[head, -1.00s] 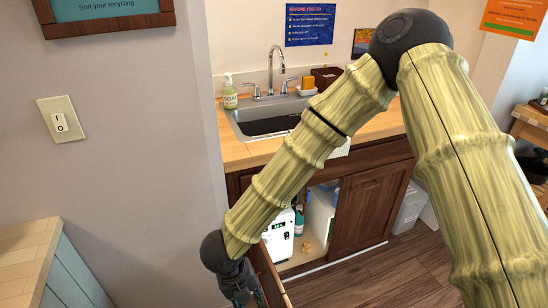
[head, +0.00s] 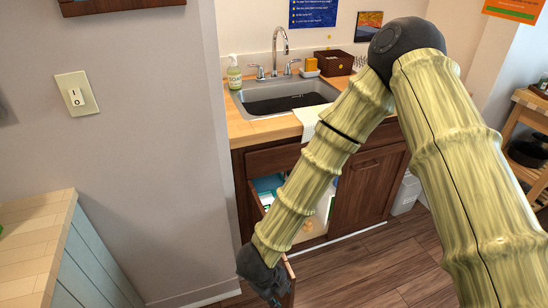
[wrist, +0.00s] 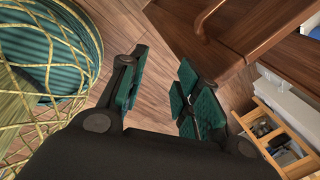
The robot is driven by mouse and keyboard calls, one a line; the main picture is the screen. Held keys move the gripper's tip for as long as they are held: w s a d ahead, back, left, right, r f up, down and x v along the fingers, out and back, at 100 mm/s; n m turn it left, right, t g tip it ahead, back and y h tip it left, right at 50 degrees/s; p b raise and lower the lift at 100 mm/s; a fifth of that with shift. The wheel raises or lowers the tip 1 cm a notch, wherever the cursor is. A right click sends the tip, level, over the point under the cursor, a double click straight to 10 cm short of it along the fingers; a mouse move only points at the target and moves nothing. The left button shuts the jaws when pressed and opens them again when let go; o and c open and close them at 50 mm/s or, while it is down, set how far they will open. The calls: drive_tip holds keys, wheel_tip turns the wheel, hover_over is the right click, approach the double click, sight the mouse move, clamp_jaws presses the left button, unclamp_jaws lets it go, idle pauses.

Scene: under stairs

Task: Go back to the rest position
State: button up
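My gripper (head: 268,288) is low in the head view, at the end of my arm, close to the open left door of the sink cabinet (head: 368,195). In the wrist view my gripper (wrist: 163,88) has its green-padded fingers apart, with only wood floor between them. It is open and empty. The brown door with its curved handle (wrist: 208,14) is just beyond the right finger; I cannot tell whether they touch. My arm hides much of the cabinet opening in the head view.
A wire basket (wrist: 62,92) around a green striped thing is left of my gripper in the wrist view. A wooden caddy (wrist: 270,128) is at right. A wood-topped unit (head: 38,235) is at left in the head view. The floor (head: 385,262) at right is clear.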

drive_tip(key=s+d+f+n, duration=0.6)
drive_tip(key=d+f+n, duration=0.4)
drive_tip(key=d+n, duration=0.2)
drive_tip(key=s+d+f+n+g+y, duration=0.1)
drive_tip(key=s+d+f+n+y, duration=0.1)
drive_tip(key=s+d+n, duration=0.8)
drive_tip(key=s+f+n, duration=0.1)
drive_tip(key=s+n, duration=0.2)
drive_tip(key=shift+f+g, duration=0.25)
drive_tip(key=shift+g, duration=0.15)
